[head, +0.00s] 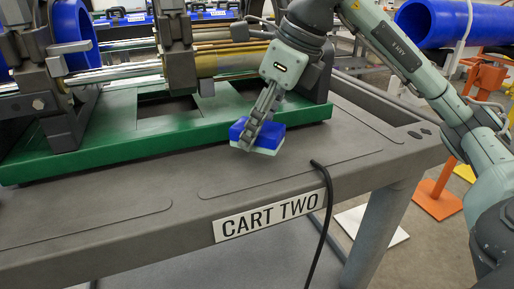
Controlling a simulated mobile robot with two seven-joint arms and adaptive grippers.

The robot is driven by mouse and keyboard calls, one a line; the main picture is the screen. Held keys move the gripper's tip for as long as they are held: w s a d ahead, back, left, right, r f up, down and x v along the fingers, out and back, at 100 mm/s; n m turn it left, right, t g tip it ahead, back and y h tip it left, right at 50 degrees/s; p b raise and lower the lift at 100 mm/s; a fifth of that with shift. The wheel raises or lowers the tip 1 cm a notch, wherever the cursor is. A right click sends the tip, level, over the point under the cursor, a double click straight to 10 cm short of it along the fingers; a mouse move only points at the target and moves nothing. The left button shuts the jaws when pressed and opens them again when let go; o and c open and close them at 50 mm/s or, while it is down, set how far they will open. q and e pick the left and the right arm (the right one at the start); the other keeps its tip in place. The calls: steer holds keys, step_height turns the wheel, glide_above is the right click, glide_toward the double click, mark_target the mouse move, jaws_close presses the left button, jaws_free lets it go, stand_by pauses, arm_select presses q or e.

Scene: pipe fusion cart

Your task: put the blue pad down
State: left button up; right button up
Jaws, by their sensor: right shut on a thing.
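The blue pad (268,138) is a small block with a blue upper part and a pale lower layer. It is at the front of the green machine base, over the grey cart top. My right gripper (251,135) comes down from above and is shut on the pad, with its fingers covering part of the pad's left side. I cannot tell whether the pad's underside touches the cart top. My left gripper is not in view.
The cart (360,150) carries a sign reading CART TWO (269,215). A green base (110,150) with metal clamps and rods fills its back. A black cable (326,200) hangs over the front edge. The front cart top is mostly clear. A blue pipe (455,22) is at upper right.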

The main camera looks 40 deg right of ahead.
mark_target(257, 146)
step_height(257, 146, down, 3)
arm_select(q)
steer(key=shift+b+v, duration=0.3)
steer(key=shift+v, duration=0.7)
arm_select(e)
steer(key=shift+f, duration=0.4)
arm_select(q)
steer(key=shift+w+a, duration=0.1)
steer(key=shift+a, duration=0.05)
arm_select(e)
steer(key=shift+f, duration=0.2)
steer(key=o, duration=1)
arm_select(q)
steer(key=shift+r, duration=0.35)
arm_select(e)
steer(key=shift+r, duration=0.15)
